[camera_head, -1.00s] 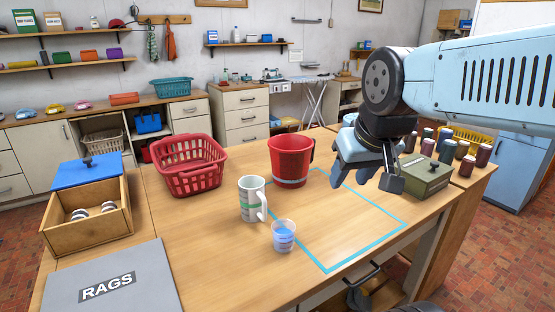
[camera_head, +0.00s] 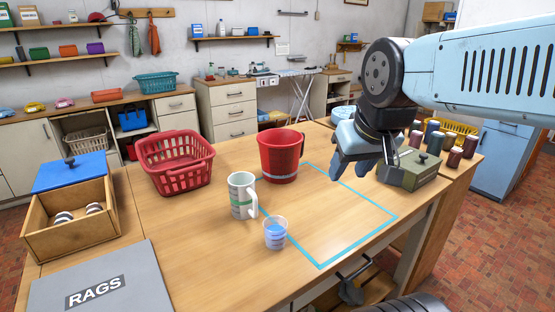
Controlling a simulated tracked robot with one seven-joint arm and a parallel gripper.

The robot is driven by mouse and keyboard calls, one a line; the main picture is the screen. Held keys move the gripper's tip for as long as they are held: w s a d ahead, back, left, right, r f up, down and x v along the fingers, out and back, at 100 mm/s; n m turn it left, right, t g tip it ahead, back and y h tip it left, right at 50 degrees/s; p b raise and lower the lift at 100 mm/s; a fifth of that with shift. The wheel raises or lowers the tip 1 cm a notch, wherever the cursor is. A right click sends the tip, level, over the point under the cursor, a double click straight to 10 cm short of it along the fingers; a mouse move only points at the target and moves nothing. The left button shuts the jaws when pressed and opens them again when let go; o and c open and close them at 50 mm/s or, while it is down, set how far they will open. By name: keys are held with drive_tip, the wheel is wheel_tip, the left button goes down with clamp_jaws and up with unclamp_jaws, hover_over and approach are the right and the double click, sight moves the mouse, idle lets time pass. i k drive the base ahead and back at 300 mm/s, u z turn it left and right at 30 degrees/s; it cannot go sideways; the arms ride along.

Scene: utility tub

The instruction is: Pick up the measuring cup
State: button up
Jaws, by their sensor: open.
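The measuring cup (camera_head: 275,234) is small and clear with blue markings. It stands upright on the wooden table, at the left edge of the blue tape outline (camera_head: 318,262). My gripper (camera_head: 358,178) is open and empty. It hangs above the right part of the outline, up and to the right of the cup and apart from it.
A red bucket (camera_head: 279,158), a red basket (camera_head: 174,163) and a green box (camera_head: 415,170) stand farther back. A wooden box (camera_head: 70,222) and a grey RAGS box (camera_head: 95,285) lie at left. The outlined area looks clear.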

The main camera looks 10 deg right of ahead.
sight(275, 227)
drive_tip(key=u, duration=0.3)
drive_tip(key=k, duration=1)
drive_tip(key=z, duration=0.7)
drive_tip(key=i, duration=1)
drive_tip(key=u, duration=0.05)
